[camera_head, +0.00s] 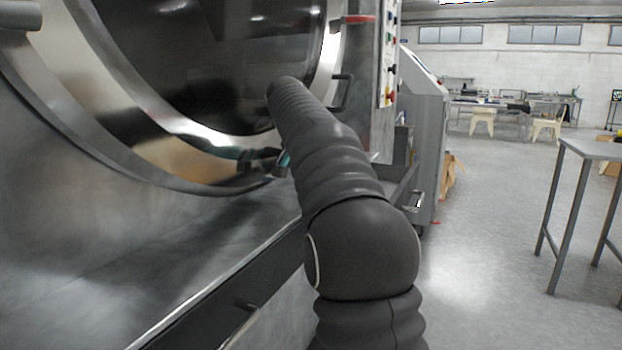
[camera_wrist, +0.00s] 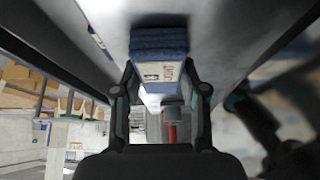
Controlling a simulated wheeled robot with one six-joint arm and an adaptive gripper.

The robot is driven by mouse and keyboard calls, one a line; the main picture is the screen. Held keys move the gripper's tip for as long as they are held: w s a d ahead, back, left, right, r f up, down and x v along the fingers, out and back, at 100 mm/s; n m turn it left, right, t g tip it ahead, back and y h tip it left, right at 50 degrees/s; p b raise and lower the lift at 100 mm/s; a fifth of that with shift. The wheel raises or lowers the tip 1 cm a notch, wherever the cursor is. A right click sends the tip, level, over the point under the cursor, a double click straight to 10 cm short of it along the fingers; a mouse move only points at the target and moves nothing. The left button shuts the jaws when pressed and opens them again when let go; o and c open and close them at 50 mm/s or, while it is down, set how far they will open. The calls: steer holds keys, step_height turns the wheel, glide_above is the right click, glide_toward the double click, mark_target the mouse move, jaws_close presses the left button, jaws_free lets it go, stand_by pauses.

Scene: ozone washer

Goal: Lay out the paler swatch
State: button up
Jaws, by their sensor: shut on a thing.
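A folded blue denim swatch (camera_wrist: 158,40) with a small pale printed label shows at the top of the wrist view. My gripper (camera_wrist: 163,78) is shut on it, one finger on each side. In the head view, my gripper (camera_head: 266,154) is partly hidden behind my arm, in front of the lower rim of the washer's round door opening. The swatch cannot be made out there. Only one swatch is in view, so I cannot compare its shade with another.
The steel washer (camera_head: 60,230) fills the left, with its dark round door (camera_head: 230,60) above a ledge. A grey cabinet (camera_head: 427,140) stands beyond it. A metal table (camera_head: 597,149) stands at the right. The floor (camera_head: 480,240) between is clear.

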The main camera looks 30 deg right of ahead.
steer(key=o, duration=1)
steer(key=shift+r, duration=0.25)
steer(key=p+v, duration=0.3)
steer(key=v, duration=0.8)
steer(key=shift+s+a+r, duration=0.15)
steer(key=shift+s+r, duration=0.05)
steer(key=shift+r, duration=0.1)
